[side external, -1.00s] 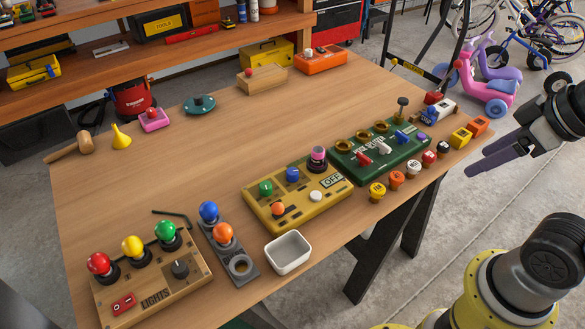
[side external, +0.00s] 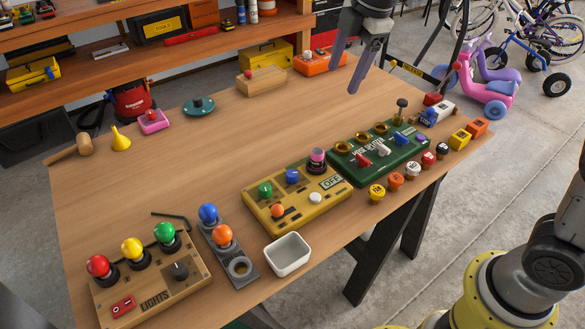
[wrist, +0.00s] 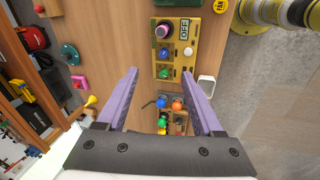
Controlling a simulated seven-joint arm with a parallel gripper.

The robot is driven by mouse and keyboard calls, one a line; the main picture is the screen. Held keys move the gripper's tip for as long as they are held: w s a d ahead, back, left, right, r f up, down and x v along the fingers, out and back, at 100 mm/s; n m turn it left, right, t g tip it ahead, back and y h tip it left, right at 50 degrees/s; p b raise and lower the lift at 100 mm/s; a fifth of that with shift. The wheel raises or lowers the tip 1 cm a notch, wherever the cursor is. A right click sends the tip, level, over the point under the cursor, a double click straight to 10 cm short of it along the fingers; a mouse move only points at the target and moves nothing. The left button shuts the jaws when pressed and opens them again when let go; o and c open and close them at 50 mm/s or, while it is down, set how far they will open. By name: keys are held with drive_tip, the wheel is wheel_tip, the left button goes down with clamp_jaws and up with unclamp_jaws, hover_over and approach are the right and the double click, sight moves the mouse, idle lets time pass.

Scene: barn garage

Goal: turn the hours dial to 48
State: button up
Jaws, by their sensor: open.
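A yellow panel (side external: 328,199) (wrist: 176,14) on the table carries a dark dial with a pink top (side external: 317,158), green, blue and orange knobs, a white button and a display (side external: 332,181) reading OFF. No hours marking is legible, so I cannot tell for certain which control is the hours dial. The pink-topped dial also shows in the wrist view (wrist: 163,30). My gripper (side external: 352,72) is open and empty, high above the table toward its back right. In the wrist view its two purple fingers (wrist: 160,73) are spread, with the yellow panel beyond them.
A white dish (side external: 288,254), a grey strip with knobs (side external: 240,268) and a wooden LIGHTS box (side external: 197,288) are left. The table's middle is clear.

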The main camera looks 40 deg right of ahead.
drive_tip(key=w+a+f+n+g, duration=0.2)
drive_tip(key=w+a+f, duration=0.35)
drive_tip(key=f, duration=0.25)
approach(292, 173)
drive_tip(key=shift+g, duration=0.4)
drive_tip(key=f, duration=0.5)
drive_tip(key=w+f, duration=0.1)
drive_tip(key=f, duration=0.2)
drive_tip(key=shift+a+f, duration=0.1)
drive_tip(key=shift+f, duration=0.2)
clamp_jaws()
